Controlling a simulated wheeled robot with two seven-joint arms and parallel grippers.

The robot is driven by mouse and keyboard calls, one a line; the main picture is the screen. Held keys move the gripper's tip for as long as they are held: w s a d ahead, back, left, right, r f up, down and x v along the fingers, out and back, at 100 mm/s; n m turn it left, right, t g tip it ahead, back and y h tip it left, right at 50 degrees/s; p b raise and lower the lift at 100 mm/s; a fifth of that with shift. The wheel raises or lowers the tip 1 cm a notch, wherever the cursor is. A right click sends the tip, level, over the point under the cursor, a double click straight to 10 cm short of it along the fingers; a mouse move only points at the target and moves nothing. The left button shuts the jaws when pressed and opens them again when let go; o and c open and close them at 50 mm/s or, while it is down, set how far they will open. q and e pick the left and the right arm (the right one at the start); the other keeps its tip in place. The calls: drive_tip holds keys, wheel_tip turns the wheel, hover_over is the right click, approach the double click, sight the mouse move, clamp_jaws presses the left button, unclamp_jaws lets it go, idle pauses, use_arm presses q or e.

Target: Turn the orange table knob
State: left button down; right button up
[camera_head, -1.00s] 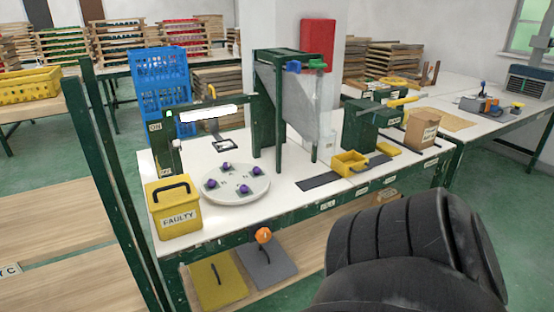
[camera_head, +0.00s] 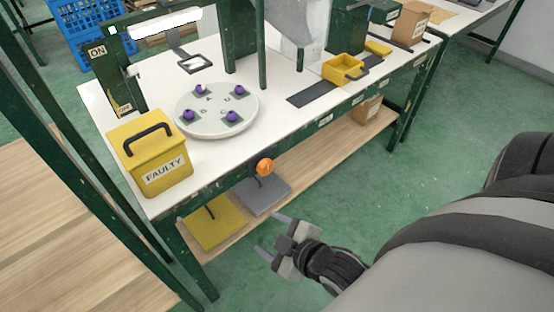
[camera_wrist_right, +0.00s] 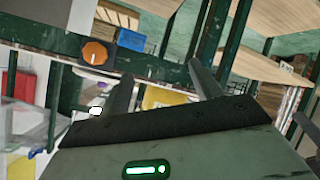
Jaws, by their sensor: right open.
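The orange knob (camera_head: 265,167) is on the front edge of the white-topped table (camera_head: 270,115), below and to the right of the round turntable (camera_head: 190,131). It also shows in the right wrist view (camera_wrist_right: 96,52), on a dark mount left of the fingers. My right gripper (camera_head: 272,234) is open and empty, in front of the table and below the knob in the head view. It is apart from the knob. The fingers also show in the right wrist view (camera_wrist_right: 160,72). My left gripper is not in view.
A yellow FAULTY box (camera_head: 150,170) stands at the table's near left corner. Several purple-topped pieces sit on the turntable. A yellow board (camera_head: 213,224) and a grey board (camera_head: 262,195) lie on the lower shelf (camera_head: 310,150). The green floor at right is open.

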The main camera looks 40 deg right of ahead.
drive_tip(key=d+f+n+t+h+b, duration=0.1)
drive_tip(key=d+f+n+t+b, duration=0.15)
drive_tip(key=d+n, duration=0.45)
drive_tip(key=n+t+b, duration=0.2)
drive_tip(key=n+t, duration=0.2)
drive_tip(key=n, duration=0.9)
approach(268, 170)
drive_tip(key=shift+g+y, duration=0.25)
drive_tip(key=shift+y, duration=0.05)
drive_tip(key=w, duration=0.9)
drive_tip(key=shift+w+a+r, duration=0.2)
drive_tip(key=shift+r, duration=0.05)
drive_tip(key=shift+c, duration=0.3)
drive_tip(key=c, duration=0.9)
